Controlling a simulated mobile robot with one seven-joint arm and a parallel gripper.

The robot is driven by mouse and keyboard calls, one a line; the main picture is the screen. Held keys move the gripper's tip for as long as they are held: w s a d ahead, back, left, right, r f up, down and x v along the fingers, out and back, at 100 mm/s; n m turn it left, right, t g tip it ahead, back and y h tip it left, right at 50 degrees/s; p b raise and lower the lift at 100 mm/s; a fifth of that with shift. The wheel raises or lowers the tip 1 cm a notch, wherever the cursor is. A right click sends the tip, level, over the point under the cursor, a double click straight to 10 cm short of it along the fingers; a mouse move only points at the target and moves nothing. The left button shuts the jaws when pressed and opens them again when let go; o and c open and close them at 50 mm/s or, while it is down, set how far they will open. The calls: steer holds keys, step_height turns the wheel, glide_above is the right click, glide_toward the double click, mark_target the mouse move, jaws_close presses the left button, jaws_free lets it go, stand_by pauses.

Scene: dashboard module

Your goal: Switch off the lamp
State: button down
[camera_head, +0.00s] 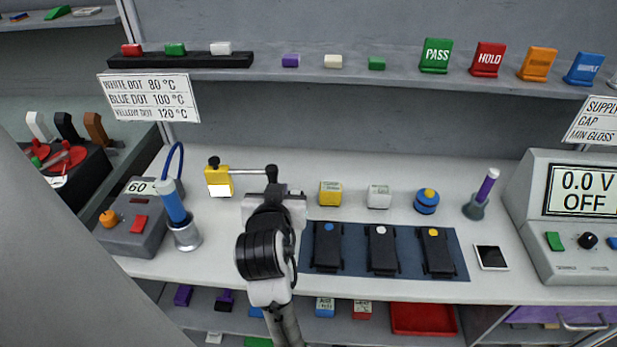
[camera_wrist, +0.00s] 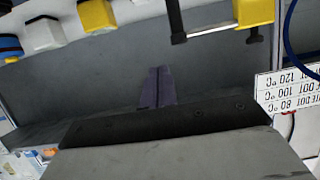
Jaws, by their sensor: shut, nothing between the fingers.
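No lamp can be picked out with certainty. A yellow block (camera_head: 218,181) with a white face, a black knob and a thin rod stands on the bench. The rod reaches right to a dark end close to my arm. The block also shows at the top right of the wrist view (camera_wrist: 255,12). My gripper shows shut and empty in the wrist view (camera_wrist: 158,72), against a plain grey surface, apart from the block. In the head view my wrist hides the fingertips. The power supply screen (camera_head: 583,191) reads 0.0 V OFF.
A grey station (camera_head: 133,240) reading 60 and a blue-handled tool (camera_head: 173,204) in a stand are left of my arm. A blue mat (camera_head: 461,275) with black devices lies right. Small blocks stand behind it. A shelf (camera_head: 390,70) hangs above.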

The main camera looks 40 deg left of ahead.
steer(key=shift+w+d+f+h, duration=0.25)
steer(key=shift+d+f+h, duration=0.05)
steer(key=shift+f, duration=0.15)
steer(key=shift+w+d+f+h, duration=0.2)
steer(key=shift+d+f+h, duration=0.1)
steer(key=shift+f, duration=0.1)
steer(key=shift+s+a, duration=0.1)
steer(key=b+x, duration=0.1)
steer(key=x, duration=0.2)
steer(key=b+x, duration=0.2)
steer(key=x, duration=0.1)
steer(key=b+x, duration=0.2)
steer(key=x, duration=0.1)
steer(key=shift+a+f, duration=0.15)
steer(key=shift+f, duration=0.25)
steer(key=shift+w+a+f+g+b, duration=0.1)
steer(key=shift+f+g+b, duration=0.05)
steer(key=shift+f+b, duration=0.4)
steer(key=shift+w+f+g+b, duration=0.1)
steer(key=shift+f+g+b, duration=0.05)
steer(key=shift+f+b, duration=0.35)
steer(key=shift+s+f+b, duration=0.2)
steer(key=shift+f+b, duration=0.6)
steer(key=shift+b, duration=0.05)
